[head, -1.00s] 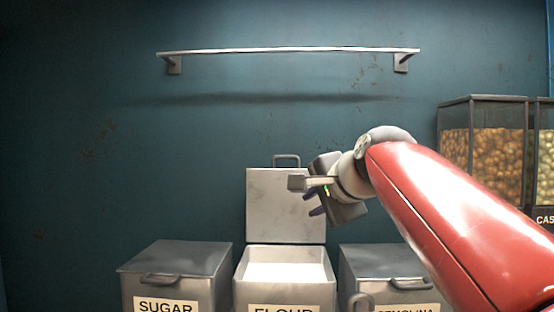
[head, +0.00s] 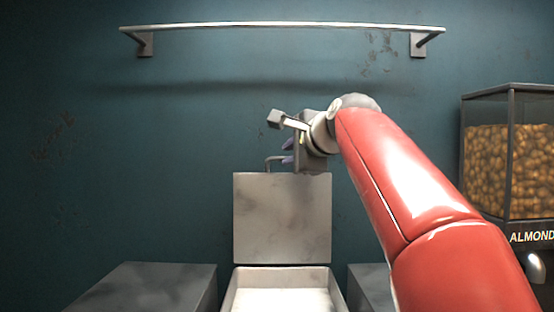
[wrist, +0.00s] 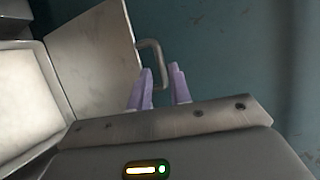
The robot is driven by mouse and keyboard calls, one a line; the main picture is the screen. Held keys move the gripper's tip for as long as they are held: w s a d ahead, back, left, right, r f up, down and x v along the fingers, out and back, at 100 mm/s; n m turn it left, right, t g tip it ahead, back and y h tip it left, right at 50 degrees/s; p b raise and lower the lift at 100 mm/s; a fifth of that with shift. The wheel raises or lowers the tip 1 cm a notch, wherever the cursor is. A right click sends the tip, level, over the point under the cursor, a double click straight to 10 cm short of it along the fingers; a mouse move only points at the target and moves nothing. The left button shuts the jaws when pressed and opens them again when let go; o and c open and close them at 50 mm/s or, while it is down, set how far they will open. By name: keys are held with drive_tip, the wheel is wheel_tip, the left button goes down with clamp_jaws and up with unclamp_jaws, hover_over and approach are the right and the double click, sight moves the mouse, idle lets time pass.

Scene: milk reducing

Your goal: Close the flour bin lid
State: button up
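The flour bin lid (head: 282,220) stands open and upright against the wall side. Its bar handle (head: 268,160) is at the top edge. The open flour bin (head: 228,295) below shows white contents; its front is cut off. My gripper (head: 288,151) is at the lid's top edge, just right of the handle. In the wrist view, the lid (wrist: 95,65) and its handle (wrist: 155,55) are close to the purple fingers of my gripper (wrist: 162,80). The fingers are apart, with the handle bar beside or between them; I cannot tell which.
Closed grey bins stand on the left (head: 150,290) and the right (head: 370,285). A wall rail (head: 280,26) runs above. An almond dispenser (head: 510,160) stands at the right. The wall left of the lid is clear.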

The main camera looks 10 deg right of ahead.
sight(280, 158)
drive_tip(key=x, duration=0.6)
drive_tip(key=shift+a+p, duration=0.1)
drive_tip(key=shift+p, duration=0.25)
clamp_jaws()
